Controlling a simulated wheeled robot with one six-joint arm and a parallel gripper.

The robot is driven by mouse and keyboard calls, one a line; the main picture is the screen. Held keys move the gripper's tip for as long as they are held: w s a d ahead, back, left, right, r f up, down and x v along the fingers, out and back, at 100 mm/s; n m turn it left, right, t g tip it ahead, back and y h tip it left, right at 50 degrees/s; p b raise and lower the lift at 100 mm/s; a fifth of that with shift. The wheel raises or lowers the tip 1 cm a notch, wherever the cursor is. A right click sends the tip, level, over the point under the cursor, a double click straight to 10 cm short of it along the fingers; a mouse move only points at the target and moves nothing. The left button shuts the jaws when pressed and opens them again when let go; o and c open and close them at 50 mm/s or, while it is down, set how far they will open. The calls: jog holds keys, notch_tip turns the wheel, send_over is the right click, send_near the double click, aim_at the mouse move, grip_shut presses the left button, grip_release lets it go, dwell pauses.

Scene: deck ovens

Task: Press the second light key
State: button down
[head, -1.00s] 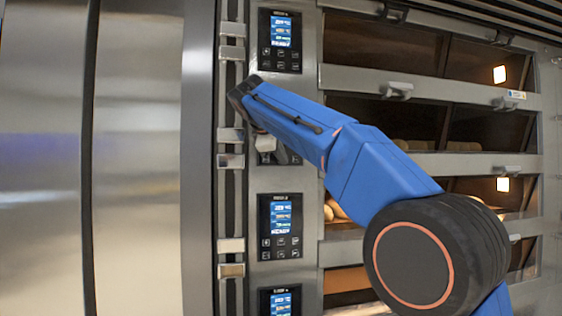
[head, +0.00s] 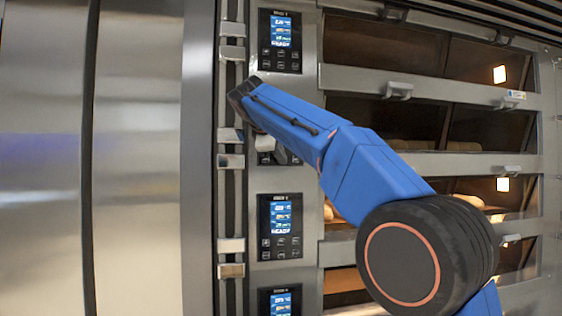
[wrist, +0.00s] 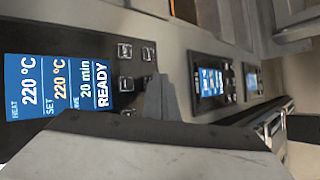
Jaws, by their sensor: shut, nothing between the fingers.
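The second control panel from the top (head: 265,158) is mostly hidden behind my arm in the head view; only its lower edge with some keys shows. In the wrist view a close control panel (wrist: 112,68) has a blue screen (wrist: 60,85) reading 220 °C, 220 °C, 20 min and READY. Small dark keys (wrist: 124,51) sit beside the screen; their icons are too small to read, so I cannot tell which is the light key. My gripper (wrist: 160,98) is shut and empty, its tip close to the keys. I cannot tell whether it touches the panel.
Other panels stand above (head: 280,41) and below (head: 280,227) in the same column. Oven decks with handles (head: 398,90) lie to the right, some lit with bread inside. Metal brackets (head: 230,161) run left of the panels, beside a plain steel surface (head: 140,160).

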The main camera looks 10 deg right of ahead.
jog(key=shift+w, duration=0.35)
dwell(0.4)
jog(key=shift+s, duration=0.85)
jog(key=s, duration=0.6)
dwell(0.5)
jog(key=shift+s+f, duration=0.1)
